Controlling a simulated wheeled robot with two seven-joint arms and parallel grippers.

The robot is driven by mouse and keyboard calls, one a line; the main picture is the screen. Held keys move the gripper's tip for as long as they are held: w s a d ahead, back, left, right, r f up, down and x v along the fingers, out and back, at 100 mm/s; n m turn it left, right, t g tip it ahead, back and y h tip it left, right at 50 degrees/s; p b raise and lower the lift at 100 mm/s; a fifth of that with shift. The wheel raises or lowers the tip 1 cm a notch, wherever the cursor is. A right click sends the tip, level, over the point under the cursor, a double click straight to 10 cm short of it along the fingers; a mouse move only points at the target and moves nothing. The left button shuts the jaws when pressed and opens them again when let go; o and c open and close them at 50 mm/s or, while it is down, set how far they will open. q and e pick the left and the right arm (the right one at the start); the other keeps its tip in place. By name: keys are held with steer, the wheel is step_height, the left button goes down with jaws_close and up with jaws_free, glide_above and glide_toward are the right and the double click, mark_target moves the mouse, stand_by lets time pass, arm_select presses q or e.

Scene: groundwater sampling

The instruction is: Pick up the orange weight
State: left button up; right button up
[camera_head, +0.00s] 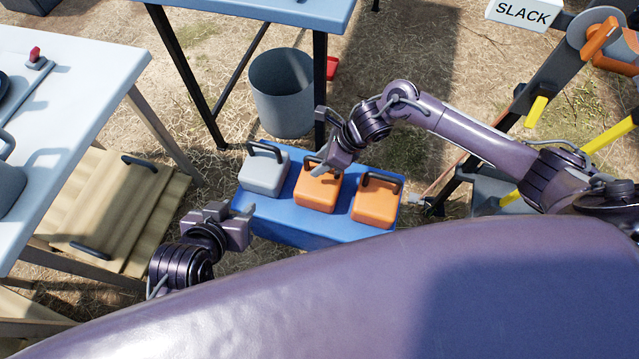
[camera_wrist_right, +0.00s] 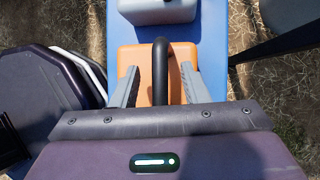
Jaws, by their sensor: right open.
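Two orange weights with black handles sit on a blue bench: the middle weight (camera_head: 316,197) and the right weight (camera_head: 373,208). My right gripper (camera_head: 328,158) is over the middle orange weight. In the right wrist view, this weight (camera_wrist_right: 143,62) is under my right gripper (camera_wrist_right: 160,82), whose two fingers are apart on either side of the black handle. The fingers are not closed on the handle. My left gripper (camera_head: 236,217) is by the left end of the bench, apart from the weights, with no object seen in it; its finger gap is unclear.
A grey weight (camera_head: 265,178) sits left of the orange ones on the blue bench (camera_head: 285,228). A grey bucket (camera_head: 282,98) stands behind it. A table (camera_head: 70,95) and a wooden crate (camera_head: 110,215) are at left. A reel frame with a "SLACK" sign (camera_head: 522,12) is at right.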

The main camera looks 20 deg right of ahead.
steer(key=shift+a+f, duration=0.1)
jaws_close()
steer(key=shift+w, duration=0.1)
stand_by(1.2)
steer(key=shift+w, duration=0.1)
